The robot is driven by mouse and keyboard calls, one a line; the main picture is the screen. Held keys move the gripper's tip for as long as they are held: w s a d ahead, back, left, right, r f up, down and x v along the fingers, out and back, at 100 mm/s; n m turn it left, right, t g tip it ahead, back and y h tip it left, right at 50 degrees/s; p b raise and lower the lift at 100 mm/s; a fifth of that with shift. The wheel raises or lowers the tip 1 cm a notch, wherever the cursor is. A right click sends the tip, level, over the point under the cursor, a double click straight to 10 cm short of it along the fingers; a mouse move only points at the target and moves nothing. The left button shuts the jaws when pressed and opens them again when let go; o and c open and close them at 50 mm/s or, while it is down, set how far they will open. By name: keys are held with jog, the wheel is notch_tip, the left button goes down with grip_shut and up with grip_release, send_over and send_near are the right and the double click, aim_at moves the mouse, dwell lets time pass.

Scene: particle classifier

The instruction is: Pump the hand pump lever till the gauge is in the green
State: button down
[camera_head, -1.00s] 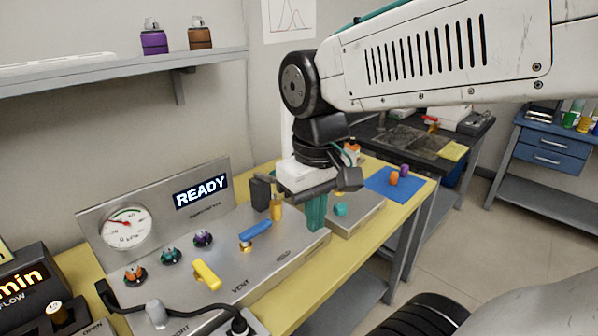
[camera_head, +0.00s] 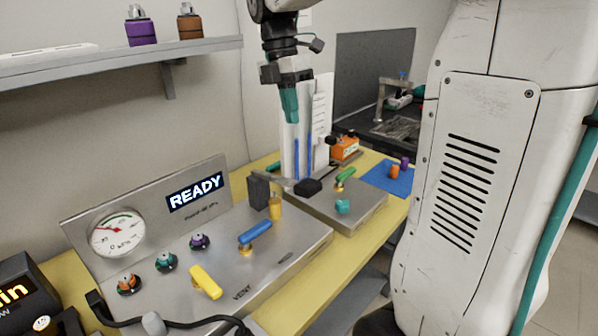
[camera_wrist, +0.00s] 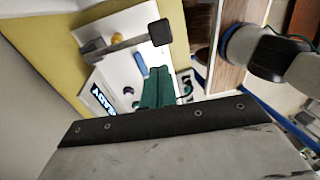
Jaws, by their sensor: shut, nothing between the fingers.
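The hand pump has a dark upright block (camera_head: 259,191), a brass cylinder (camera_head: 275,208) and a bar lever ending in a black knob (camera_head: 308,188). The lever and its knob (camera_wrist: 160,32) also show in the wrist view. My gripper (camera_head: 291,118) has teal fingers, shut and empty, pointing down. It is above the lever and apart from it. Its fingers (camera_wrist: 158,75) show at the middle of the wrist view. The round gauge (camera_head: 117,235) on the left panel has a needle towards the upper left; the exact reading is too small to tell.
A READY display (camera_head: 195,190) is beside the gauge. A blue handle (camera_head: 255,232) and a yellow handle (camera_head: 206,282) stand on the panel. A white stand with blue tubes (camera_head: 298,150) is behind the lever. A shelf (camera_head: 120,58) hangs at upper left.

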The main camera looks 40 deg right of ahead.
aim_at(306, 184)
jog(key=shift+s+d+n, duration=0.15)
jog(key=shift+d+n, duration=0.15)
jog(key=shift+d, duration=0.15)
jog(key=shift+f, duration=0.1)
jog(key=x, duration=1.3)
jog(key=shift+f, duration=0.4)
